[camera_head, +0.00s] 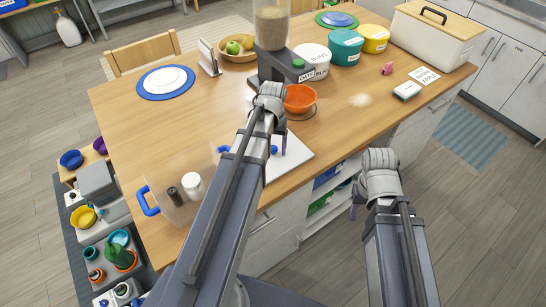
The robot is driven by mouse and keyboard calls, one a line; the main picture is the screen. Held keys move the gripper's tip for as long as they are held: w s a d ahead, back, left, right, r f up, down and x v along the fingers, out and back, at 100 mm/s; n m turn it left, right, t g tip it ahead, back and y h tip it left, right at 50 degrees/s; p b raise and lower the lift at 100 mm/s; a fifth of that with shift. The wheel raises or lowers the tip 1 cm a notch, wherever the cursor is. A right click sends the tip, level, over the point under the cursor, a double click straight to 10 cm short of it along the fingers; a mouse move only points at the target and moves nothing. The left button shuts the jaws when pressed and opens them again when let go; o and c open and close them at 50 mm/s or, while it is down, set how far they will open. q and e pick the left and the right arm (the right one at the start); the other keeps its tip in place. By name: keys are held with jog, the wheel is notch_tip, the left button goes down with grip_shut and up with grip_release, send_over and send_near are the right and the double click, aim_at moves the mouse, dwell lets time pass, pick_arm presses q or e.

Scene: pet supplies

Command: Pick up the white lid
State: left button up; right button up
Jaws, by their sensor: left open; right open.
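A flat white square piece (294,160), which looks like the white lid, lies on the wooden table (125,110) near its front edge. My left arm covers its left part, and a small blue part shows on it. My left gripper (280,142) is open over this white piece; whether it touches it I cannot tell. My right gripper (355,204) is open and empty beyond the table's front edge, low and to the right. The white tub (315,58) at the back also has a pale top.
A clear bin with blue handles (149,201) holds small jars at the front left. An orange bowl (299,98) stands at the dispenser (272,25), just behind the white piece. Teal (346,46) and yellow tubs (374,39) stand behind. The table's left middle is clear.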

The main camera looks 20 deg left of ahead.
pick_arm(q)
grip_shut()
dwell(0.5)
